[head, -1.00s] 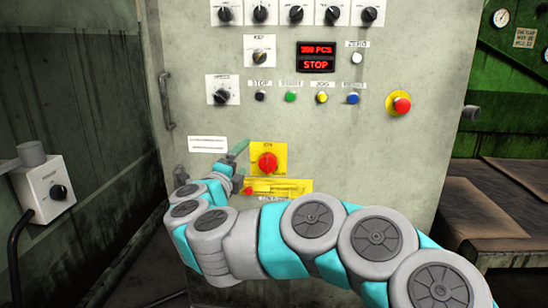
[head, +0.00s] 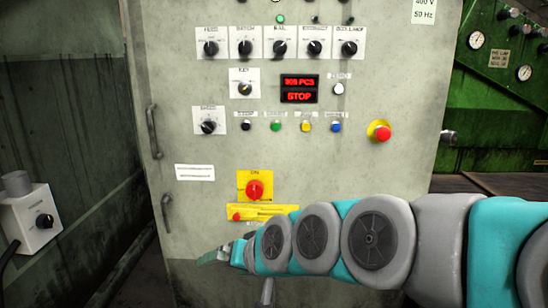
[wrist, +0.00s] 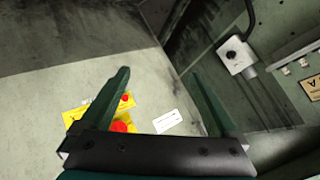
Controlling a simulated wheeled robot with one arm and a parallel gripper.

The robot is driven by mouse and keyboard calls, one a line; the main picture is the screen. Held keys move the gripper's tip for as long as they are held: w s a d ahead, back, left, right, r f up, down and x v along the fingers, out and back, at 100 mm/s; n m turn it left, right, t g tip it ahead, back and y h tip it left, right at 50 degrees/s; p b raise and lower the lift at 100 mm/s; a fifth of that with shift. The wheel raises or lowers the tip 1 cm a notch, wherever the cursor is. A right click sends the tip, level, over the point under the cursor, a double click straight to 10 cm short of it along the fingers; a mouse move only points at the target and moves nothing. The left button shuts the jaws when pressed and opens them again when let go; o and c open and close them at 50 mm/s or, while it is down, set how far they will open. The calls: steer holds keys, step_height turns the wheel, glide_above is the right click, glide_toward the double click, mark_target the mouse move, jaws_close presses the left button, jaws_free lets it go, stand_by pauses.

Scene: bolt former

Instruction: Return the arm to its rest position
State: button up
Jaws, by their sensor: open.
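My arm reaches in from the right in the head view. My gripper (head: 210,256) is at its left end, in front of the lower part of the grey control cabinet (head: 200,225), below the red rotary switch (head: 255,190) on its yellow plate. In the wrist view my gripper (wrist: 165,100) shows two dark green fingers spread wide with nothing between them. The red switch (wrist: 120,127) and a white label (wrist: 167,121) appear beyond the fingers. My gripper is apart from the switch.
The cabinet carries several knobs, coloured buttons, a red display (head: 299,89) reading STOP and a red emergency button (head: 380,132). A grey box with a black knob (head: 44,221) is at the left. A door handle (head: 154,131) sticks out from the cabinet's left edge. Green machinery (head: 490,100) stands at the right.

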steer(key=s+d+f+g+h+p, duration=0.1)
steer(key=s+d+f+g+h, duration=0.2)
steer(key=s+d, duration=0.9)
steer(key=s+d+f+m+g+h, duration=0.1)
steer(key=s+d+f+g+h, duration=0.3)
steer(key=s+d+f, duration=0.3)
steer(key=s+d+g, duration=0.1)
steer(key=s+d, duration=0.4)
steer(key=shift+f+p, duration=0.4)
steer(key=shift+a, duration=0.1)
steer(key=shift+c, duration=0.3)
